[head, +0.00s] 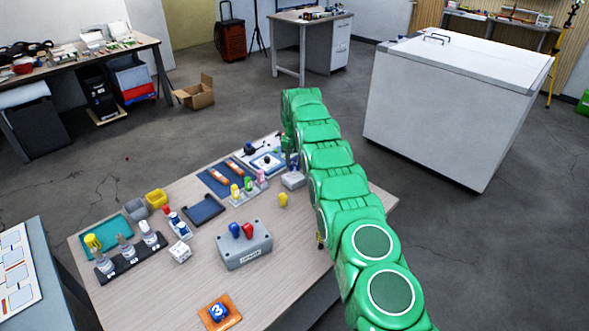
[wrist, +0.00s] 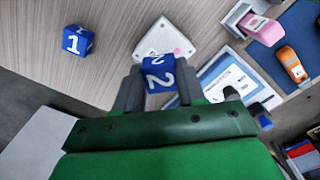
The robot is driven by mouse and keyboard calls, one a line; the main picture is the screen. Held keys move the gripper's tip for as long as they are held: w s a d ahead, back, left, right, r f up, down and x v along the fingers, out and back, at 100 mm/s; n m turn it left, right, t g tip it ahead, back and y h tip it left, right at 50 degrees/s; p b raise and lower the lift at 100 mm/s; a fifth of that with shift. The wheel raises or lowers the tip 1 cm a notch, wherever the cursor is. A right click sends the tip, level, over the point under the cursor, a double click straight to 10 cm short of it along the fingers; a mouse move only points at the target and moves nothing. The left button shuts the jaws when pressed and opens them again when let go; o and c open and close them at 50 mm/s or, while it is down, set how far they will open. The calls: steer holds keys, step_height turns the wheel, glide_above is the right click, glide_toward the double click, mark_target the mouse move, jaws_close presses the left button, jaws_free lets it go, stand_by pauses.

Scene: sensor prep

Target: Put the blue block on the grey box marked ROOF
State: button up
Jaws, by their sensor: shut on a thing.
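My gripper (wrist: 158,84) is shut on a blue block (wrist: 157,74) with a white 2 on it, which shows between the fingers in the wrist view. Just beyond it in that view is a pale grey box (wrist: 166,38) with a pink dot on top. The block overlaps the box's near edge in the picture; I cannot tell whether they touch. In the head view my arm ends above the small grey box (head: 293,181). A larger grey box (head: 244,255) stands at the middle front with a white label, too small to read surely. ROOF is not legible anywhere.
Another blue block (wrist: 76,40), marked 1, lies apart on the table. Blue trays, figures, bottles and a white die (head: 180,252) crowd the table's left and middle.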

mark_target(294, 163)
steer(key=shift+w+f, duration=0.2)
steer(key=shift+f, duration=0.05)
steer(key=shift+f, duration=1.5)
steer(key=shift+f, duration=0.15)
steer(key=o, duration=1)
steer(key=shift+o, duration=0.2)
